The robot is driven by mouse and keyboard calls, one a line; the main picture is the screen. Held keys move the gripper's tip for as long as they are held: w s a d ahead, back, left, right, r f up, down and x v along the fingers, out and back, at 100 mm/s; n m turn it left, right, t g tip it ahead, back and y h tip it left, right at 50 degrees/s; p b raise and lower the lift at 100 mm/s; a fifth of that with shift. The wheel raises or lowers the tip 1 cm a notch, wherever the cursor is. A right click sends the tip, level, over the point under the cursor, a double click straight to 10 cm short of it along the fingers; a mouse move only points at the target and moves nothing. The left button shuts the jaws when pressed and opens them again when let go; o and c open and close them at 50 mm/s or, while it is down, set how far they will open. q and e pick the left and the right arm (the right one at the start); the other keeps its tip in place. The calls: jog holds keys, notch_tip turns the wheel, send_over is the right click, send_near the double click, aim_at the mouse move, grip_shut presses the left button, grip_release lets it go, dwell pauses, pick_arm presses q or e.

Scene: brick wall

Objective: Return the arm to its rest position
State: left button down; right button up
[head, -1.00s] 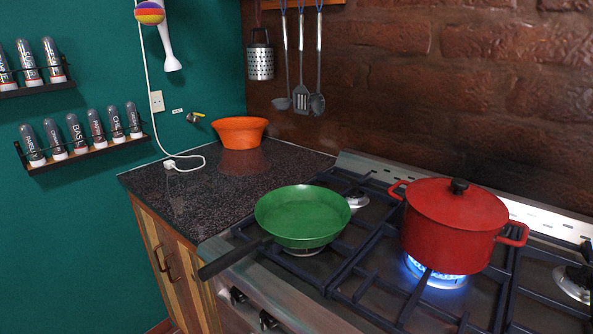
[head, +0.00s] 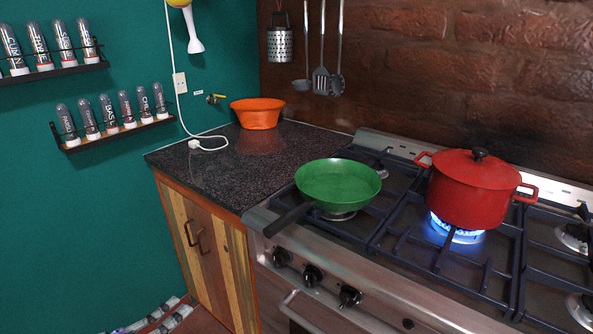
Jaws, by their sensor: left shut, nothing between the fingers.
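My left gripper (head: 178,311) shows only in part at the bottom edge of the head view, left of the wooden cabinet. It is shut with nothing held in it, and it is clear of the stove and counter. The rest of my left arm is cut off by the frame's edge. My right gripper is not in view.
A green pan (head: 338,183) sits on the stove (head: 385,290), its dark handle jutting past the front edge. A lidded red pot (head: 472,190) stands over a lit blue flame. An orange bowl (head: 258,114) is on the dark counter (head: 222,172). Spice racks (head: 118,132) hang on the green wall.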

pick_arm(q)
jog(key=s+a+f+n+g+y+p, duration=0.1)
jog(key=s+f+n+y+p, duration=0.3)
jog(key=s+n, duration=0.35)
jog(key=s+f+n+g+y+p, duration=0.1)
jog(key=s+f+n+y+p, duration=0.25)
jog(key=s+n+y, duration=0.35)
jog(key=s+d+n+g+p, duration=0.2)
jog(key=s+d+n, duration=0.1)
jog(key=s, duration=0.7)
jog(key=s+d+n+g+h+p, duration=0.1)
jog(key=s+d+n+g+p, duration=0.1)
jog(key=s, duration=0.8)
jog(key=d+f+n+p, duration=0.1)
jog(key=d+n, duration=0.1)
jog(key=shift+d+g, duration=0.35)
jog(key=shift+g, duration=0.05)
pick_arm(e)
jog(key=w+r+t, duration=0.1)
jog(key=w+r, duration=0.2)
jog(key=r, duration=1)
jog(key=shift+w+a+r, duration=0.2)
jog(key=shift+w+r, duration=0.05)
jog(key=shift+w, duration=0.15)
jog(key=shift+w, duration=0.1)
